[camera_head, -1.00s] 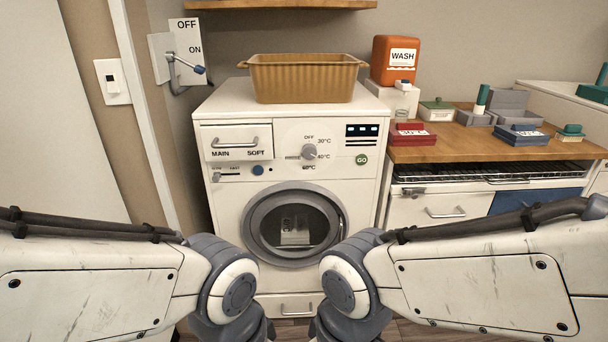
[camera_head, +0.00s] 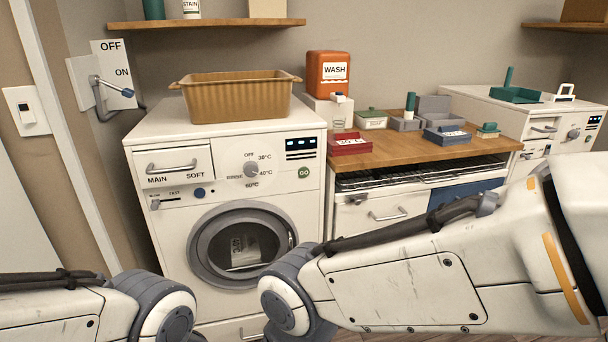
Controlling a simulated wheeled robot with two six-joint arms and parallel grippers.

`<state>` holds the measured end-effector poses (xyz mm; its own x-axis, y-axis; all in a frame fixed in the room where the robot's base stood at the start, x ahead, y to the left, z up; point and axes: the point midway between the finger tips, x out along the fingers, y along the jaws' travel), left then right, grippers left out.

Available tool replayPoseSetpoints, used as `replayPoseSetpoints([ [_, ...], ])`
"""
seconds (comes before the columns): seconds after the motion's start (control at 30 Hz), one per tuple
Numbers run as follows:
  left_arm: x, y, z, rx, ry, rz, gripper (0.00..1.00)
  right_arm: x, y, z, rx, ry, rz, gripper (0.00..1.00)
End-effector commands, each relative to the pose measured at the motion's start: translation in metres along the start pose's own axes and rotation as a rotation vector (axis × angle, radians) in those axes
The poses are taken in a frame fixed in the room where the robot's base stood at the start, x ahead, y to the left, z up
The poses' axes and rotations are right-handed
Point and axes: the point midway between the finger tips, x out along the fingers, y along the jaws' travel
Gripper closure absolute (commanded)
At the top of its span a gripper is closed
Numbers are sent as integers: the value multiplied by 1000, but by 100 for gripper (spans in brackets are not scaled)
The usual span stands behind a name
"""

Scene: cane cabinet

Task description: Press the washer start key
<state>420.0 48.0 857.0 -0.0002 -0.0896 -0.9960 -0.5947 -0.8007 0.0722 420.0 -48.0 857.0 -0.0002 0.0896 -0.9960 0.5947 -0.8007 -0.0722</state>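The white washer (camera_head: 310,230) stands left of centre with its round door (camera_head: 242,246) closed and something pale behind the glass. The green round GO key (camera_head: 304,173) is at the right of its front panel, below a small lit display (camera_head: 301,148). A dial (camera_head: 251,169) points between temperature marks, and a drawer (camera_head: 177,166) marked MAIN and SOFT is shut. A blue button (camera_head: 199,192) and a slider (camera_head: 155,204) sit below the drawer. Both of my arms cross the lower picture; both grippers are out of view.
A tan basket (camera_head: 230,98) stands on the washer. A wall lever (camera_head: 115,87) with OFF and ON marks is at the left. Another white machine (camera_head: 535,125) stands at the far right.

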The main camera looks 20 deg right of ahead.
Motion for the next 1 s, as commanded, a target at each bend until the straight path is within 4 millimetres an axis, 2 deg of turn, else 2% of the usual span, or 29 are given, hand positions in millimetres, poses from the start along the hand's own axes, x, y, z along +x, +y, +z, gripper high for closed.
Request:
replayPoseSetpoints([
  [0.03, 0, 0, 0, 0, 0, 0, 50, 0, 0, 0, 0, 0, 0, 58],
  [0.13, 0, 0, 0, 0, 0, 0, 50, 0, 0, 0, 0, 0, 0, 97],
  [0.17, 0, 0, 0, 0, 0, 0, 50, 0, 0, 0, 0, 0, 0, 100],
  [1.0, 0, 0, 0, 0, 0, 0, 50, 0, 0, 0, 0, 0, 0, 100],
])
